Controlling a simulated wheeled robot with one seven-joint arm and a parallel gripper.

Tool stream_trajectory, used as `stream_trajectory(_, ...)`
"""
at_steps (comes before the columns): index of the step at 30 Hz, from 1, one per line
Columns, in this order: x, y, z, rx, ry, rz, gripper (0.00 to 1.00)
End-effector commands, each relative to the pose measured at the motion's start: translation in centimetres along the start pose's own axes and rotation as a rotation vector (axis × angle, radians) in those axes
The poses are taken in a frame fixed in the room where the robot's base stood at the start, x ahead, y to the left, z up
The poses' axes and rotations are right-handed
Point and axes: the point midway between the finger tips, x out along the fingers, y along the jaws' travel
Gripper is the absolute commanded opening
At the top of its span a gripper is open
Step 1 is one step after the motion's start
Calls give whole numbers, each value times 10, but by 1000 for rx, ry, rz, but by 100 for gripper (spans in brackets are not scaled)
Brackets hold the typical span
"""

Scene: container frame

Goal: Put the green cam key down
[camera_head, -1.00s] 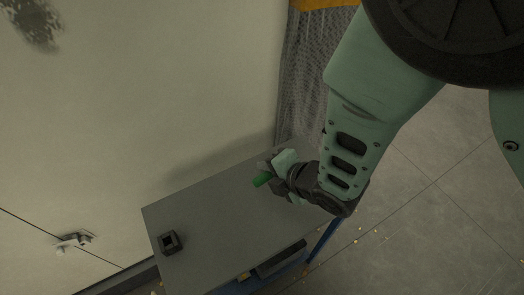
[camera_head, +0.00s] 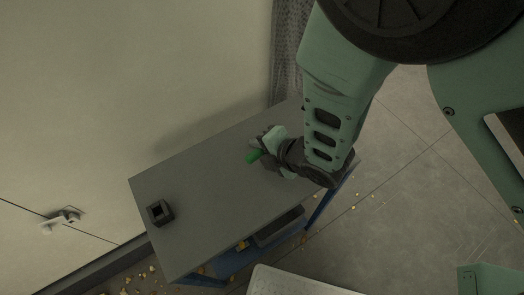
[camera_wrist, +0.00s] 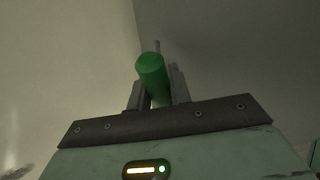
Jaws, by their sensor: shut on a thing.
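The green cam key (camera_head: 254,157) is a short green cylinder held at the end of my gripper (camera_head: 263,148), over the far right half of the grey table (camera_head: 195,215). In the wrist view the green cam key (camera_wrist: 152,70) sits between the two grey fingers of my gripper (camera_wrist: 156,95), with a thin grey tip showing beyond it. The fingers are shut on it. I cannot tell whether the key touches the tabletop or hangs above it.
A small black square block with an opening (camera_head: 160,213) stands near the table's left end. The tabletop between it and my gripper is bare. A pale wall (camera_head: 130,80) rises behind the table. A white surface (camera_head: 300,283) shows at the bottom edge.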

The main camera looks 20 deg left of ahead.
Motion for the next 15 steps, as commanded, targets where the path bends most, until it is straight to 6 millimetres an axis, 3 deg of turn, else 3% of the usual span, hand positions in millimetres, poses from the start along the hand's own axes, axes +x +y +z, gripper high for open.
stream_trajectory(3, 9, -10, 0, 0, 0, 1, 0)
stream_trajectory(13, 9, -10, 0, 0, 0, 0, 0)
stream_trajectory(14, 9, -11, 0, 0, 0, 0, 28)
stream_trajectory(15, 9, -11, 0, 0, 0, 0, 34)
